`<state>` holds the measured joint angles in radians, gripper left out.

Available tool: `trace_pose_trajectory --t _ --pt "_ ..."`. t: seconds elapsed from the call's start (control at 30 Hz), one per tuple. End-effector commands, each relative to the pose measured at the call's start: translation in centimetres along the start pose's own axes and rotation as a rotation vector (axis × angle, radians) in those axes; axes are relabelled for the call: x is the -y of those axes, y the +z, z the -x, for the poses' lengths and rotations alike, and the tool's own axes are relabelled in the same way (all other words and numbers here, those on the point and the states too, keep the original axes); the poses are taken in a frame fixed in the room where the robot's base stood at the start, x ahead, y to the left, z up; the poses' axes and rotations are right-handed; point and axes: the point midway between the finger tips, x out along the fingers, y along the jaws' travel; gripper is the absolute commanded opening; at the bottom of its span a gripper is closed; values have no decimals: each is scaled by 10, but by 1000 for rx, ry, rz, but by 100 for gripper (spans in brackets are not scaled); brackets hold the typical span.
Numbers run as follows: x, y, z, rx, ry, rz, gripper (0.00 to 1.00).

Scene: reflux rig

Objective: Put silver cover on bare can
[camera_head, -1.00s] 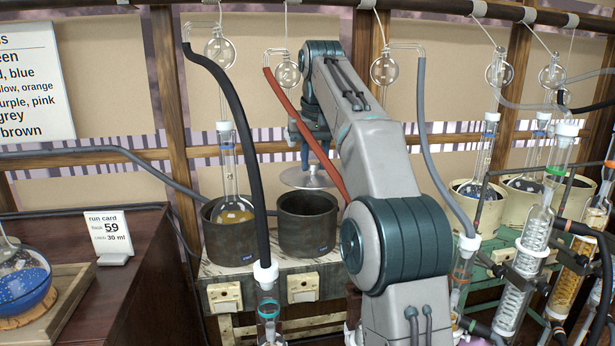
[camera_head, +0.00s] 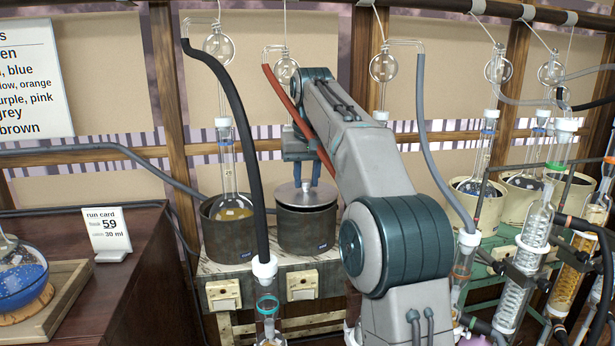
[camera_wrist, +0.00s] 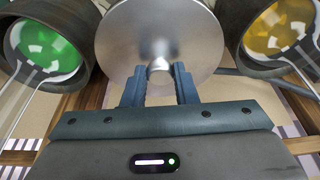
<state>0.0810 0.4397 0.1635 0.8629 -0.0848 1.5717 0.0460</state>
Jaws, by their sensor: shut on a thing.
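The silver cover (camera_head: 292,196) is a round metal disc with a knob. It lies level across the mouth of the dark bare can (camera_head: 306,228), at rim height; I cannot tell if it rests fully on the rim. My gripper (camera_head: 305,186) is above it, pointing down, with its blue fingers shut on the knob. In the wrist view the cover (camera_wrist: 125,45) fills the top middle, and the fingers (camera_wrist: 160,72) pinch its knob from both sides. The can is hidden behind the cover there.
A matching can (camera_head: 228,243) with a flask of amber liquid (camera_head: 232,212) stands close on the left. A black hose (camera_head: 243,125) and a red hose (camera_head: 285,98) hang near my arm. The wrist view also shows a can with green liquid (camera_wrist: 48,45).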

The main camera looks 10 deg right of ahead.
Motion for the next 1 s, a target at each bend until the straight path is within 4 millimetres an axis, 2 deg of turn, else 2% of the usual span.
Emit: trace_pose_trajectory --t 0.4,0.43,0.5,0.83,1.0 --pt "0 3 -10 0 0 0 1" --pt "0 3 -10 0 0 0 28" --pt "0 3 -10 0 0 0 48" --pt "0 2 -7 0 0 0 48" --pt "0 -2 11 -2 0 0 48"
